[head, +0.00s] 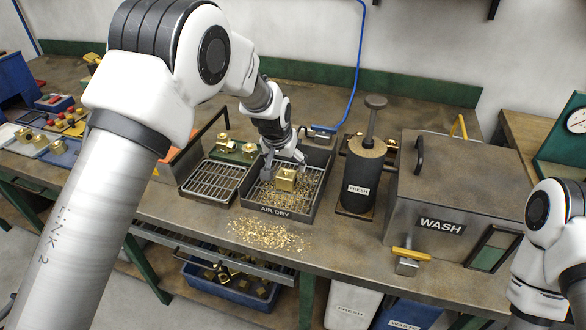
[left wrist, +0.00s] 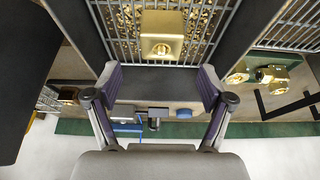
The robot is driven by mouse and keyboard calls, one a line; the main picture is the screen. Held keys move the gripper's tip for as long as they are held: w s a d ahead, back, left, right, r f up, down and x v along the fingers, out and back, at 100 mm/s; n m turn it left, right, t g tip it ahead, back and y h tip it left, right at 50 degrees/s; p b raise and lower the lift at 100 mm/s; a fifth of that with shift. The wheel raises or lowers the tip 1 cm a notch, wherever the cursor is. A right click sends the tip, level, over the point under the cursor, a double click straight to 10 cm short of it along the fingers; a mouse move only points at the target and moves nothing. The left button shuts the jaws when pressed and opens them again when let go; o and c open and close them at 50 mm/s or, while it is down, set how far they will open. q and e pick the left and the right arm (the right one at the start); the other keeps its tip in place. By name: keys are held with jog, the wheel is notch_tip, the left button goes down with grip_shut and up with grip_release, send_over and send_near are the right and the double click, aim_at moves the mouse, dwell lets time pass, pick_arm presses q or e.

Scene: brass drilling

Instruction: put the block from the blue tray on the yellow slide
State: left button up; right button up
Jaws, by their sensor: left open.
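A brass block (head: 286,180) with a round hole sits on the chip-strewn grid of the dark AIR DRY tray (head: 247,205). In the left wrist view the block (left wrist: 162,48) shows just beyond my fingertips, centred between them. My left gripper (head: 285,165) is open and empty, right behind and above that block, with its fingers apart. A blue tray (head: 66,160) stands at the far left of the bench, beside a pale tray holding brass blocks. I cannot make out a yellow slide for certain. My right arm is at the right edge; its gripper is out of view.
Brass chips (head: 268,235) lie on the bench in front. A blue bin (head: 230,290) stands below.

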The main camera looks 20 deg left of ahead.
aim_at(286, 175)
pick_arm(q)
jog(key=shift+s+f+p, duration=0.55)
jog(key=shift+f+p, duration=0.2)
jog(key=shift+f, duration=0.1)
jog(key=x, duration=0.2)
jog(key=w+x, duration=0.1)
jog(key=x, duration=0.2)
jog(key=shift+a+r+p, duration=0.1)
jog(key=shift+r+p, duration=0.05)
jog(key=shift+p, duration=0.15)
jog(key=shift+s+r, duration=0.2)
jog(key=shift+s, duration=0.1)
jog(key=shift+s+r, duration=0.1)
jog(key=shift+s, duration=0.05)
jog(key=c, duration=0.6)
grip_shut()
pick_arm(e)
jog(key=r, duration=0.1)
jog(key=s+r, duration=0.1)
jog(key=shift+s+r, duration=0.3)
jog(key=shift+r, duration=0.05)
